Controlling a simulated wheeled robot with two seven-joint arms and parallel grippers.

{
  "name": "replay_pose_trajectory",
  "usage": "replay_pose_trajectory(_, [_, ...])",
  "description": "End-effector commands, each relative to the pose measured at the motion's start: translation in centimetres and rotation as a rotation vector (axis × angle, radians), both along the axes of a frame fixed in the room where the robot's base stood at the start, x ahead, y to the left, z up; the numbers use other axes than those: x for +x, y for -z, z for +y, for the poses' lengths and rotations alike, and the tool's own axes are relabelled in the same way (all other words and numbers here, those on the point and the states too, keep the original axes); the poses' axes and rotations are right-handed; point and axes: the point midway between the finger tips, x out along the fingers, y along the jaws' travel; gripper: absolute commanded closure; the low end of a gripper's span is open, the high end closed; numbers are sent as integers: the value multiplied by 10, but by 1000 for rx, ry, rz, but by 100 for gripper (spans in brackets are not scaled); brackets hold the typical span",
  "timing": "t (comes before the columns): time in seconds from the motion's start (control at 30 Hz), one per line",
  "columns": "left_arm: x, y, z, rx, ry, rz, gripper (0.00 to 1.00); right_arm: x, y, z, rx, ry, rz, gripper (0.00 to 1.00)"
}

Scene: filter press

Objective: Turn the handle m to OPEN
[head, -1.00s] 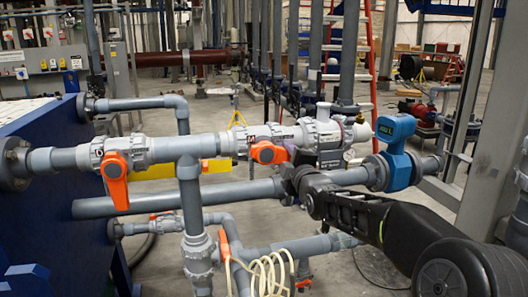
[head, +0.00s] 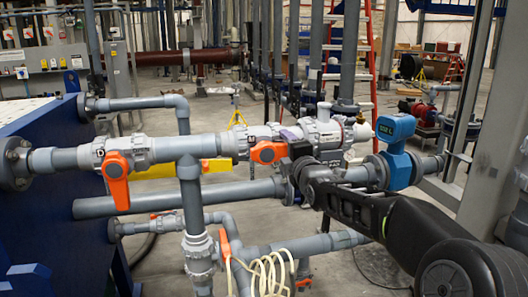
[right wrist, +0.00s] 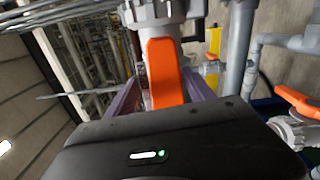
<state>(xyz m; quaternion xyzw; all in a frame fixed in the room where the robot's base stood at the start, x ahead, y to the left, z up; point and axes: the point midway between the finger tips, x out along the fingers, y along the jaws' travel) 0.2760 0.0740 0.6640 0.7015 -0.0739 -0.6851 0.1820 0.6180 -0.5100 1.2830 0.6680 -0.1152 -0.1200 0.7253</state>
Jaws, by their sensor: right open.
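The handle m appears to be the orange lever (head: 268,152) on the grey valve in the middle of the upper pipe in the head view; its letter is too small to read surely. The lever points sideways, roughly along the pipe. In the right wrist view the orange lever (right wrist: 165,75) lies between the two purple fingers of my right gripper (right wrist: 163,98). The gripper is open, with a finger on either side; contact cannot be told. In the head view my right gripper (head: 286,147) is at the lever's right end, partly hidden. My left gripper is not in view.
Another orange handle (head: 117,180) hangs down on the valve to the left. A blue meter (head: 396,152) stands on the pipe to the right. A lower pipe (head: 240,190) runs beneath my right wrist. A coiled cream hose (head: 268,272) is at the bottom.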

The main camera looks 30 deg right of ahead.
Motion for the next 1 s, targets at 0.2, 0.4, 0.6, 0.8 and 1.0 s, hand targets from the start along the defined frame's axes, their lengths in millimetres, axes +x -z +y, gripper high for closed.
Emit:
replay_pose_trajectory(0.2, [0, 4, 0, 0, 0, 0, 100, -5, 3, 1, 2, 2, 2, 38])
replay_pose_trajectory(0.4, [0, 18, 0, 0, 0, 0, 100, -31, 5, 8, 4, 3, 2, 38])
replay_pose_trajectory(0.6, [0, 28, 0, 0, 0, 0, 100, -59, 5, 19, 3, 3, 4, 38])
replay_pose_trajectory(0.8, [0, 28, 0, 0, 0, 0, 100, -67, 4, 22, 3, 2, 6, 38])
replay_pose_trajectory(1.0, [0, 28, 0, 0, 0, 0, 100, -66, 3, 22, 3, 2, 6, 38])
